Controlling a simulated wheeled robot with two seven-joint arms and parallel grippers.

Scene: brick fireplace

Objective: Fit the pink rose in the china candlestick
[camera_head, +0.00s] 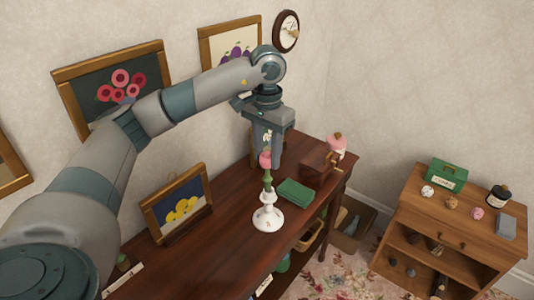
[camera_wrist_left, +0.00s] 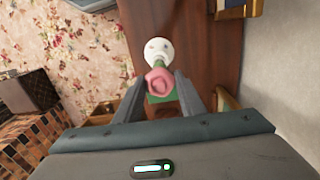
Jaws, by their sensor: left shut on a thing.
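The pink rose (camera_head: 265,160) with its green stem is upright in my left gripper (camera_head: 272,163), which is shut on it. The white china candlestick (camera_head: 267,218) stands upright on the dark wooden table, directly below the rose. The stem's lower end meets the candlestick's top in the head view; I cannot tell whether it is inside the socket or just above it. In the left wrist view the rose (camera_wrist_left: 160,83) lies between the fingertips (camera_wrist_left: 158,88), and the candlestick (camera_wrist_left: 158,48) shows behind it, partly hidden by the bloom. My right gripper is not in view.
A green folded cloth or box (camera_head: 294,192) lies right of the candlestick. A wooden grinder-like box (camera_head: 318,168) stands further back. A framed yellow-flower picture (camera_head: 177,203) stands to the left. A low wooden cabinet (camera_head: 440,228) is at the right. The table's front is clear.

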